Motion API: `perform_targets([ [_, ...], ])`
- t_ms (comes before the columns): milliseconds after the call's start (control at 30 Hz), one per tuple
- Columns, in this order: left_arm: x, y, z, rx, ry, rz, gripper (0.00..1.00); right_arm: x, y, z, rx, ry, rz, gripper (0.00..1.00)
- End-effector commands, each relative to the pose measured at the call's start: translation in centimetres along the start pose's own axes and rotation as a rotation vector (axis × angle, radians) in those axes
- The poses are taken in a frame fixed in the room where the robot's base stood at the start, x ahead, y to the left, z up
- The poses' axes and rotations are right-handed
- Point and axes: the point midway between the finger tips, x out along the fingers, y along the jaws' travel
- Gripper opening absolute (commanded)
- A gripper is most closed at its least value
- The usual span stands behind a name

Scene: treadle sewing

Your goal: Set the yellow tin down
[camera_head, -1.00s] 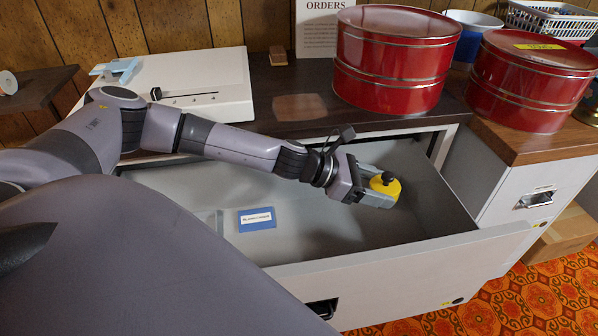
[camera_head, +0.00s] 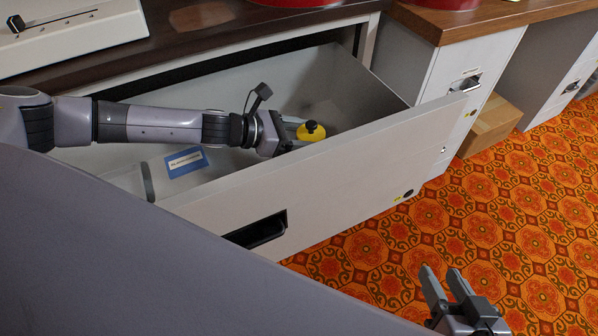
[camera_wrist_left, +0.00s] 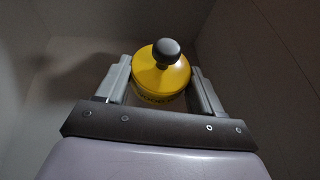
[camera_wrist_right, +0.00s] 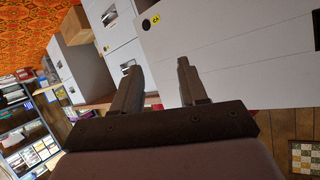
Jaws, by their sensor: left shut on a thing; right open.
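The yellow tin (camera_head: 310,131), with a black knob on top, is inside the open drawer (camera_head: 300,170), near its right part. My left gripper (camera_head: 298,133) is shut on the tin, with a finger on each side of it. The left wrist view shows the tin (camera_wrist_left: 159,78) upright between the fingers (camera_wrist_left: 160,88). I cannot tell whether its base touches the drawer floor. My right gripper (camera_head: 449,285) is open and empty over the carpet, outside the drawer. It also shows in the right wrist view (camera_wrist_right: 156,80).
A blue labelled card (camera_head: 186,162) lies in the drawer's left part, next to a low divider. The drawer's front panel stands between my two grippers. A cardboard box (camera_head: 492,125) sits on the patterned carpet (camera_head: 470,200) by the cabinet at right.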

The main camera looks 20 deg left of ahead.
Motion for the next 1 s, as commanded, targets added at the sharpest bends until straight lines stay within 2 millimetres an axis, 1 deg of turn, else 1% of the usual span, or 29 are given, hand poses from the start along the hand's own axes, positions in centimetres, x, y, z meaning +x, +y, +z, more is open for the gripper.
perform_targets([
  [33, 0.9, 0.0, -2.0, -0.003, 0.001, -0.001, 0.33, 0.7, -0.2, 0.6, 0.023, 0.011, -0.021, 0.43],
  [100, 1.5, -0.1, -3.6, -0.003, 0.000, -0.001, 0.33, 1.2, -0.7, 0.7, 0.053, 0.021, -0.049, 0.43],
  [200, 2.2, 0.0, -5.3, -0.001, 0.000, 0.000, 0.33, 1.6, -1.3, 0.7, 0.087, 0.032, -0.083, 0.43],
  [300, 2.7, 0.0, -6.3, 0.000, -0.002, -0.001, 0.33, 1.8, -1.7, 0.6, 0.106, 0.039, -0.104, 0.43],
  [433, 3.0, 0.0, -7.1, 0.000, -0.001, -0.001, 0.33, 1.9, -1.9, 0.5, 0.116, 0.045, -0.115, 0.43],
  [533, 3.6, 0.0, -8.6, -0.001, -0.001, 0.000, 0.33, 2.2, -2.1, 0.8, 0.131, 0.054, -0.134, 0.43],
  [633, 4.2, 0.0, -10.0, -0.001, 0.000, 0.000, 0.33, 1.9, -1.6, 1.0, 0.094, 0.073, -0.111, 0.43],
  [733, 4.5, 0.0, -10.6, 0.000, -0.002, -0.001, 0.33, 1.7, -1.3, 0.9, 0.073, 0.087, -0.099, 0.43],
  [1000, 4.4, 0.0, -10.6, 0.001, -0.002, 0.000, 0.33, 1.6, -1.3, 0.7, 0.069, 0.089, -0.096, 0.43],
])
